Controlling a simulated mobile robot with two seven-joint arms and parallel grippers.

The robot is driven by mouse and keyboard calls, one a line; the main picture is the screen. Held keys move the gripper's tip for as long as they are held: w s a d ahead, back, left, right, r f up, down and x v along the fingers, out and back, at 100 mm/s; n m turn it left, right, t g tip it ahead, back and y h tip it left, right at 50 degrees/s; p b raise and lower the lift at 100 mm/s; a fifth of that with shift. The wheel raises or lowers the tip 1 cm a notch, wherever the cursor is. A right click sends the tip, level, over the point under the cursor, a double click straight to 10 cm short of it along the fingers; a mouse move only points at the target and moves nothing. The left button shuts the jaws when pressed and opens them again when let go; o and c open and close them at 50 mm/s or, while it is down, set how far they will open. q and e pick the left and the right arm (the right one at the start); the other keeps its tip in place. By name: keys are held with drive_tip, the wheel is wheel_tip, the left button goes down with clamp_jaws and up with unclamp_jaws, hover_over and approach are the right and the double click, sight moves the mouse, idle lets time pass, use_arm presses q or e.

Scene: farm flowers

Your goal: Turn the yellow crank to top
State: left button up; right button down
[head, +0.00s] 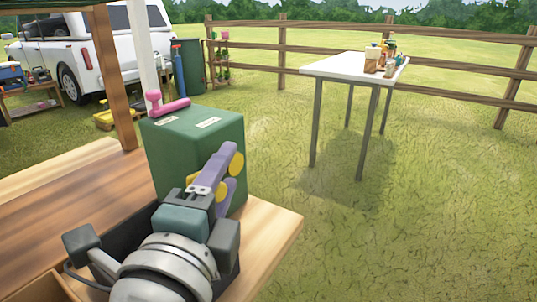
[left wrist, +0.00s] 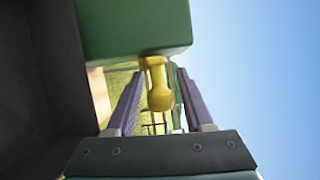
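A green box (head: 185,135) stands on the wooden table. A pink crank (head: 163,104) sits on its top, with its knob upright. The yellow crank (head: 236,161) shows in part at the box's right side, beside my purple fingers, which hide some of it. My left gripper (head: 225,171) is at that side of the box. In the left wrist view the yellow crank's knob (left wrist: 159,97) is between the two fingers of my left gripper (left wrist: 160,88). The fingers are apart, with a gap seen on each side of the knob. My right gripper is out of view.
The wooden table (head: 275,232) ends just right of the box, with open grass beyond. A wooden post (head: 110,80) stands left of the box. A white table (head: 340,67) with small bottles stands farther off, before a fence.

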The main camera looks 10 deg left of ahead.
use_arm(q)
clamp_jaws()
idle(1.2)
